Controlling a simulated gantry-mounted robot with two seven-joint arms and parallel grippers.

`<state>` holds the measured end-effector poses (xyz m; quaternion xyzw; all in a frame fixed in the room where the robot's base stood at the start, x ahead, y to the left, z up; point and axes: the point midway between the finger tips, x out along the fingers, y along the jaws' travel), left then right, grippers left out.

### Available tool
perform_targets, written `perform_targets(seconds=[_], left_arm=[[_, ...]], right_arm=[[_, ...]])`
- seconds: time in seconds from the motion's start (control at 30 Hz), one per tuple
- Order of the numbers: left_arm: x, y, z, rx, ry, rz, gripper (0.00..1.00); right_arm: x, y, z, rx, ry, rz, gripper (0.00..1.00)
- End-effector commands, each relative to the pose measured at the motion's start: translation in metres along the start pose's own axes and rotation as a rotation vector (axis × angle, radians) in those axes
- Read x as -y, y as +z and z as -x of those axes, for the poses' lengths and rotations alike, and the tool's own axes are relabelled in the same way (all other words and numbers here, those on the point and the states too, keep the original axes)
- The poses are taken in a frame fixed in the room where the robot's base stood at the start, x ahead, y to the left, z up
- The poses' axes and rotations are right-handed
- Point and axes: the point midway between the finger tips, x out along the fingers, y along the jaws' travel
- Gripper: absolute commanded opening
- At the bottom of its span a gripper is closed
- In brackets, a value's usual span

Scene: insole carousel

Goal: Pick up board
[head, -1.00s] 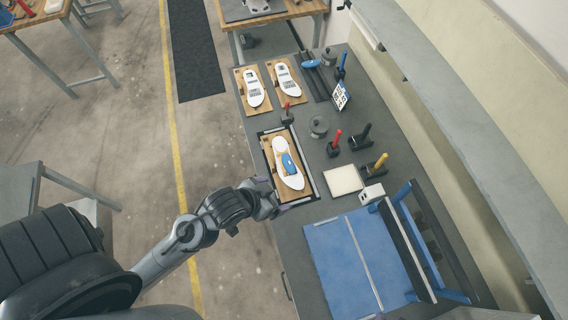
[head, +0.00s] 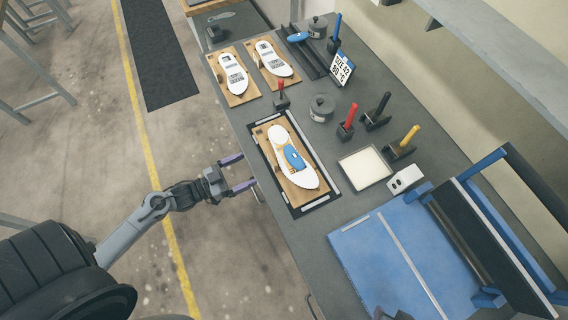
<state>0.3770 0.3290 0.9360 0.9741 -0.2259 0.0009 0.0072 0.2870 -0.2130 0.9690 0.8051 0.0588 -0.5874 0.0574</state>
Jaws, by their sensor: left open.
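A wooden board (head: 309,196) lies in a dark frame (head: 333,189) on the grey table. A white insole (head: 280,138) with a blue piece (head: 294,157) on it lies on the board. My left gripper (head: 248,171) is open and empty. Its purple fingers point toward the board from the left, beside the table's edge and apart from the board. My right gripper is not clearly in view.
Two more boards, a left one (head: 241,97) and a right one (head: 251,48), carry white insoles farther back. Red (head: 350,115), black (head: 383,102) and yellow (head: 411,136) handled tools stand to the right. A blue-topped station (head: 365,250) fills the near table.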

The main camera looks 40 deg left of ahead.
Motion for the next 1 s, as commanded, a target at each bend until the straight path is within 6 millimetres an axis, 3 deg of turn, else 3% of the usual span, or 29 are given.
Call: perform_targets(seconds=[0.03,0.2,0.53,0.83,1.0], left_arm=[[0.003,0.015,0.001,0.002,0.001,-0.009,0.94],[0.005,0.024,-0.002,0.004,0.004,-0.016,0.94],[0.005,0.024,-0.043,0.003,0.003,-0.015,0.94],[0.005,0.024,-0.060,0.005,0.003,-0.014,0.94],[0.007,0.023,-0.082,0.003,0.003,-0.015,0.94]], right_arm=[[0.000,0.005,-0.015,0.000,0.001,0.000,0.43],[-0.003,0.009,-0.025,0.000,0.010,0.008,0.43],[-0.004,0.009,-0.024,-0.002,0.013,0.011,0.43],[-0.002,0.008,-0.024,-0.002,0.008,0.005,0.43],[-0.001,0.008,-0.023,-0.003,0.004,0.002,0.43]])
